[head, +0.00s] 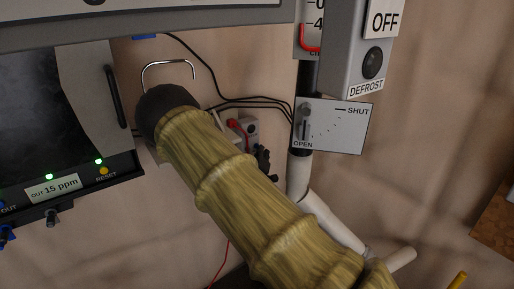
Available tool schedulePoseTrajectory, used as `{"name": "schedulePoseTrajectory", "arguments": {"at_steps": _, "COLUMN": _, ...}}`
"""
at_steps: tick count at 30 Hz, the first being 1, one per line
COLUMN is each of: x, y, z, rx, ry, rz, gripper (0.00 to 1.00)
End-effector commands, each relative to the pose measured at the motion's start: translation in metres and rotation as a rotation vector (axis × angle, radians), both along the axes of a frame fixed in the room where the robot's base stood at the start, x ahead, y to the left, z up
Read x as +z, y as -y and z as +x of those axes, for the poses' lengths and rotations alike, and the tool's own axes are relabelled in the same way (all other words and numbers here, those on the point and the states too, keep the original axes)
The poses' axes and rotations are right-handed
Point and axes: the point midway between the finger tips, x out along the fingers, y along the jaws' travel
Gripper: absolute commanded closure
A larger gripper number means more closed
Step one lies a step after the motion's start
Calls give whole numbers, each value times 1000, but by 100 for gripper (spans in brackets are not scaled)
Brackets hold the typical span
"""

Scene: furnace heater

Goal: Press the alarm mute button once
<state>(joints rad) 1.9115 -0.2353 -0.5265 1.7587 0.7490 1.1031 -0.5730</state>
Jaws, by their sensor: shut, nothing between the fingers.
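No button labelled alarm mute can be read in the head view. My arm, in a yellowish ribbed sleeve, reaches from the lower right to a dark wrist end just right of this box. My gripper is hidden beyond that end, and its fingers cannot be seen. The arm covers part of the wall behind it.
A metal hook-shaped handle (168,64) shows above my wrist. A SHUT/OPEN plate (345,128) is on a pipe to the right, below a grey DEFROST box (345,60). Black cables (245,100) and a red plug (236,126) are behind my arm.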

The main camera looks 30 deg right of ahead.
Motion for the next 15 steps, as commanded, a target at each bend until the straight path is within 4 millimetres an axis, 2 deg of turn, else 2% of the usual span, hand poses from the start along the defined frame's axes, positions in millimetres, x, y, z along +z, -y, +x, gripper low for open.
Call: {"name": "schedulePoseTrajectory", "arguments": {"at_steps": 15, "x": 0, "y": 1, "z": -8, "rx": -1, "ry": 0, "rz": 0, "gripper": 100}}
